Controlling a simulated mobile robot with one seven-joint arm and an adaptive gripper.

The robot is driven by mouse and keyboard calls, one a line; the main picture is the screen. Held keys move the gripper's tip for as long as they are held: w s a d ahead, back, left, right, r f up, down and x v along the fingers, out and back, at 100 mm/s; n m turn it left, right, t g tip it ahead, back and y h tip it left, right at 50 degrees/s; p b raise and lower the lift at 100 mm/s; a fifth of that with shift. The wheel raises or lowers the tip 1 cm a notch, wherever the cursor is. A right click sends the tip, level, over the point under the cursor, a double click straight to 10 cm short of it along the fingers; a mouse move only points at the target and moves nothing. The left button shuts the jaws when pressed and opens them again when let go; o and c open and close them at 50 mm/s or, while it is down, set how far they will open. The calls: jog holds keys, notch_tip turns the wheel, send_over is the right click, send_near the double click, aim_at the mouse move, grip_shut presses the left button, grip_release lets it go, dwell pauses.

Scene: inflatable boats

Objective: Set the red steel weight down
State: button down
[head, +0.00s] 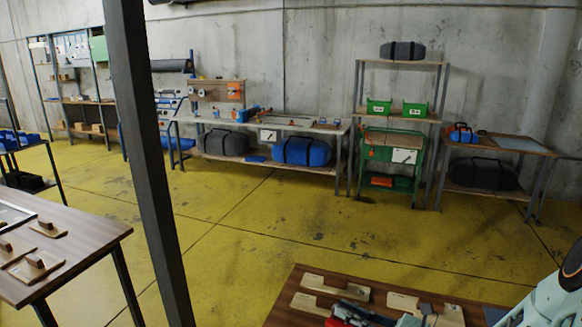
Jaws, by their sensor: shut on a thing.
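My gripper (354,312) shows only in part, as dark grey metal at the bottom edge of the head view, low over the near wooden table. It is shut on the red steel weight (336,322), of which only a small red piece shows. The rest of the weight is cut off by the frame edge. I cannot tell whether the weight touches the table.
The near table (300,278) holds several pale wooden pieces with handles (335,287). Another wooden table (95,240) with similar pieces stands at left. A dark post (150,170) rises between them. Shelves and benches line the back wall, with clear yellow floor (270,220) before them.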

jog(key=shift+w+a+r+m+t+h, duration=0.1)
jog(key=shift+a+r+m+t+h, duration=0.2)
jog(key=shift+r+m+t, duration=0.15)
jog(key=shift+w+a+r+m+t+h, duration=0.1)
jog(key=shift+r+m+t+h, duration=0.1)
jog(key=shift+m+t+h, duration=0.6)
jog(key=shift+f+m+t+h, duration=0.1)
jog(key=shift+m+t+h, duration=0.6)
jog(key=shift+h, duration=0.2)
jog(key=shift+s+d+f+m+t+h, duration=0.2)
jog(key=shift+d+f+m+t+h, duration=0.15)
jog(key=shift+m+t+h, duration=0.4)
jog(key=shift+d+h, duration=0.1)
jog(key=shift+h, duration=0.25)
